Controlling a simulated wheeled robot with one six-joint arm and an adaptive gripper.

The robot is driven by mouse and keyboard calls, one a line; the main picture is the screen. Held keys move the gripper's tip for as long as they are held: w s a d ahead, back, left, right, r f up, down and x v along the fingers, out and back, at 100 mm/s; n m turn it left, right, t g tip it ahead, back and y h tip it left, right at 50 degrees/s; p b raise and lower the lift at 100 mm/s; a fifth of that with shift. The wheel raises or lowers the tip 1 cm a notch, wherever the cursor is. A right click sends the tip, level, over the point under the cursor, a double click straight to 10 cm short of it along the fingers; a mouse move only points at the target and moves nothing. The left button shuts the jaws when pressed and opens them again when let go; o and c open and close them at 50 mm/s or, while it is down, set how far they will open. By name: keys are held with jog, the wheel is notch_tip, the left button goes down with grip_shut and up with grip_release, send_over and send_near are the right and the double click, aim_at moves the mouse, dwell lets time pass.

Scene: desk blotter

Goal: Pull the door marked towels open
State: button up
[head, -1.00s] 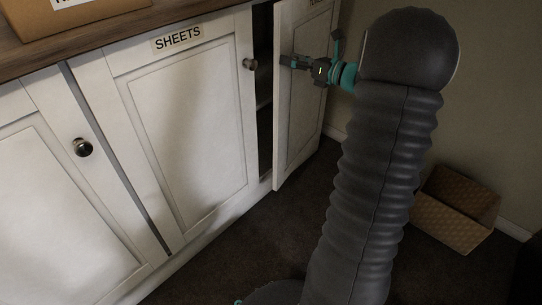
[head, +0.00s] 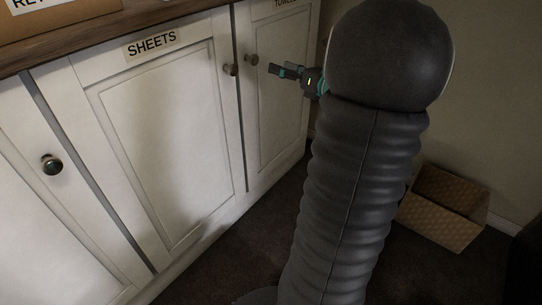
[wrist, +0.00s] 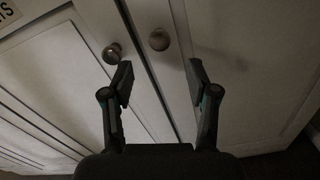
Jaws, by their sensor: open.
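The towels door (head: 277,110) is a white panelled cupboard door at the right end of the row, its label (head: 286,3) cut off by the top edge. It looks shut or nearly shut, about flush with the sheets door (head: 160,130). Its round knob (head: 251,60) is near its left edge; in the wrist view the knob (wrist: 159,39) lies ahead, between the finger lines. My gripper (wrist: 160,66) is open and empty, its fingers apart and short of the knob. In the head view my arm hides part of the gripper and the door's right side.
The sheets door's knob (wrist: 112,53) is close by, just beyond the left finger in the wrist view. A cardboard box (head: 50,15) sits on the wooden top. An open woven-look box (head: 445,215) stands on the floor at right. Dark floor lies before the doors.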

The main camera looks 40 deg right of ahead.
jog(key=s+a+f+n+g, duration=0.5)
jog(key=s+f+n+g, duration=0.1)
jog(key=s+f+n, duration=0.3)
jog(key=s+a+f+n+g+p, duration=0.2)
jog(key=s+a+n+g, duration=0.4)
jog(key=a+n, duration=0.3)
jog(key=shift+a+f+n+g+h, duration=0.35)
jog(key=shift+f+n, duration=0.4)
jog(key=shift+n, duration=0.25)
jog(key=shift+w, duration=0.1)
jog(key=s+a+r+n+h+p, duration=0.1)
jog(key=s+a+r+n+h, duration=0.1)
jog(key=s+a+r+n, duration=0.2)
jog(key=s+a+r+n+h+p, duration=0.2)
jog(key=s+a+r+n, duration=0.2)
jog(key=a+n, duration=0.7)
notch_tip(320, 180, up, 2)
jog(key=shift+a+r+n+t+p, duration=0.1)
jog(key=shift+a+n+t+p, duration=0.2)
jog(key=shift+n+t, duration=0.15)
